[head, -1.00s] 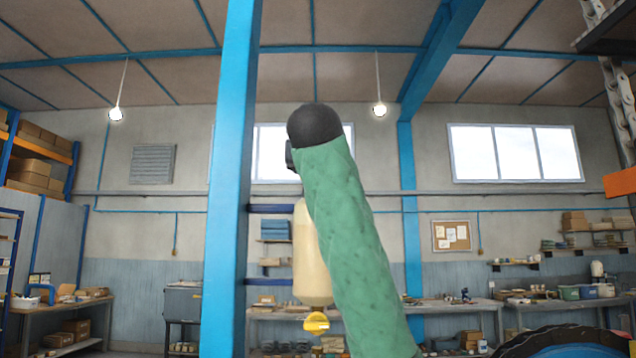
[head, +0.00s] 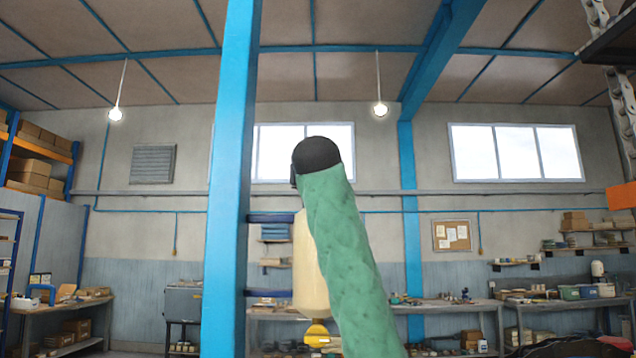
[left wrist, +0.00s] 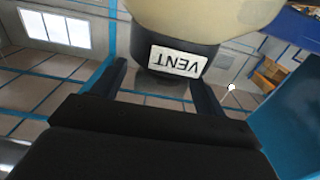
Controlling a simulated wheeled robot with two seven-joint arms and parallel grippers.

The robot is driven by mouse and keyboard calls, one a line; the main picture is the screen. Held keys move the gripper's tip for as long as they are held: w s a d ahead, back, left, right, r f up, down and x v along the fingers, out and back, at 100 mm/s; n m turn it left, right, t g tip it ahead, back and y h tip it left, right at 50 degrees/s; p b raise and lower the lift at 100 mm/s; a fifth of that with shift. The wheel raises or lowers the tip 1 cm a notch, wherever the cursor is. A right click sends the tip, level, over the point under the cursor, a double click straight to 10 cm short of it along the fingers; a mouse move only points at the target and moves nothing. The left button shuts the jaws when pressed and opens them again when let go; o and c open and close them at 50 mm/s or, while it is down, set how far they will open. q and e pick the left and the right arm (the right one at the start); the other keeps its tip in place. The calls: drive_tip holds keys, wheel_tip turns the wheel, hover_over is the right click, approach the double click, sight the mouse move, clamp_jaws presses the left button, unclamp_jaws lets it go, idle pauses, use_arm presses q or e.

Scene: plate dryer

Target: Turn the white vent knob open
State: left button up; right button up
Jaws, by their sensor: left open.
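A cream vessel (head: 308,275) hangs upright in the middle of the head view, partly hidden behind my green-sleeved arm (head: 345,250). A yellow knob (head: 318,334) is at its bottom. In the left wrist view, which is upside down, the cream body (left wrist: 200,15) ends in a dark collar (left wrist: 141,55) with a white VENT label (left wrist: 178,61). My left gripper (left wrist: 155,85) is open, its two dark fingers on either side of the collar's end. I cannot tell whether they touch it. No white knob can be made out. My right gripper is not in view.
A blue column (head: 228,180) stands close left of the vessel; a blue surface (left wrist: 290,125) is also near in the left wrist view. A chain (head: 620,100) hangs at the right edge, and a dark curved part (head: 570,340) is at the lower right. Workbenches line the far wall.

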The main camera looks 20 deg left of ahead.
use_arm(q)
drive_tip(key=shift+w, duration=0.1)
drive_tip(key=c, duration=1)
